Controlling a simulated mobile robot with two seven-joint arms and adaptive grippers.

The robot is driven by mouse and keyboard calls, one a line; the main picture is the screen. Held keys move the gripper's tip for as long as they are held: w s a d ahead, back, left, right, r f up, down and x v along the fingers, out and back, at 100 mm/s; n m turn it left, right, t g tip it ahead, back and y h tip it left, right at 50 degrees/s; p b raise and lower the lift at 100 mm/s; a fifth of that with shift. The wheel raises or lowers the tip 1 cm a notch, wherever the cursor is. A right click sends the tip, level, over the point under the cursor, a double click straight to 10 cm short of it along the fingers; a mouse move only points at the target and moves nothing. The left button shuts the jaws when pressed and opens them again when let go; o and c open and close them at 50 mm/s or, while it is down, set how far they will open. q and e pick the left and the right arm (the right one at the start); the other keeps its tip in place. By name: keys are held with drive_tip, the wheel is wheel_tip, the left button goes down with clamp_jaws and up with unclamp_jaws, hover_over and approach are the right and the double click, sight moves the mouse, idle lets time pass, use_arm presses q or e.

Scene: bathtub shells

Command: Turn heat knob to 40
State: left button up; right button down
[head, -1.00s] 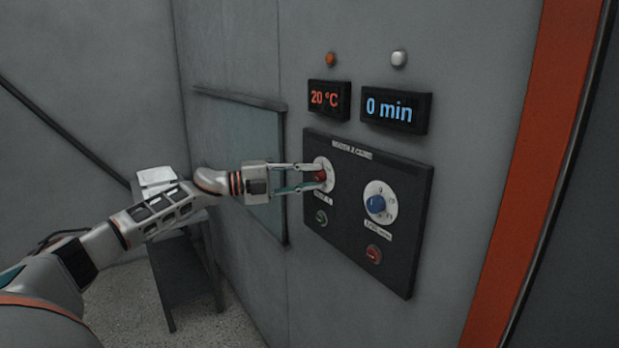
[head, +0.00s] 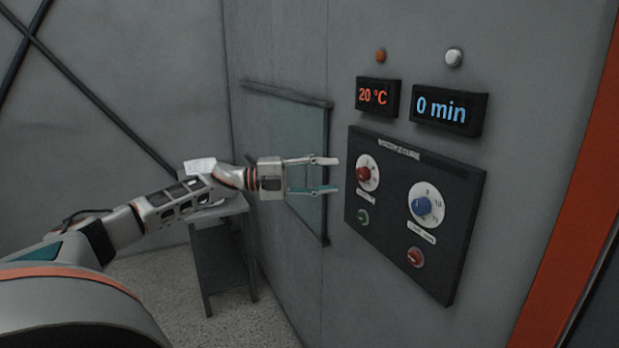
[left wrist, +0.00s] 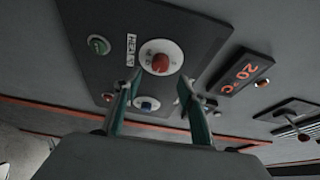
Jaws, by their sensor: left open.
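The red heat knob (head: 363,174) sits on a white dial at the upper left of the dark control panel (head: 455,260). The orange display (head: 377,97) above it reads 20 °C. My left gripper (head: 335,176) is open and empty, its fingers pointing at the panel, left of the knob and apart from it. In the left wrist view the red knob (left wrist: 160,63) shows beyond and between the fingertips (left wrist: 158,85), with a label reading HEAT beside its dial. My right gripper is not in view.
A blue knob (head: 423,206) on a second dial sits to the right, under a display (head: 446,110) reading 0 min. A green button (head: 362,216) and a red button (head: 415,257) are below. A window (head: 290,150) and a small stand (head: 222,255) are left of the panel.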

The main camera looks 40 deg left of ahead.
use_arm(q)
drive_tip(key=shift+v, duration=2.55)
drive_tip(key=s+d+f+n+t+y, duration=0.1)
drive_tip(key=d+f+n, duration=0.4)
drive_tip(key=f, duration=0.5)
drive_tip(key=s+d+f+n+t+y, duration=0.1)
drive_tip(key=d+f+n+y, duration=0.1)
drive_tip(key=d+f, duration=0.7)
drive_tip(key=s+d+f+n+t+y, duration=0.1)
drive_tip(key=d+f+n, duration=0.3)
drive_tip(key=f, duration=0.8)
drive_tip(key=s+d+f+n+g+y, duration=0.2)
drive_tip(key=s+d+f+n, duration=0.3)
drive_tip(key=s+f, duration=0.5)
drive_tip(key=s+d+f+n+g+y, duration=0.3)
drive_tip(key=s+d+f+n, duration=0.3)
drive_tip(key=s+f, duration=0.4)
drive_tip(key=s+d+y, duration=0.1)
drive_tip(key=s, duration=0.2)
drive_tip(key=shift+d+f+y, duration=0.3)
drive_tip(key=shift+d, duration=0.05)
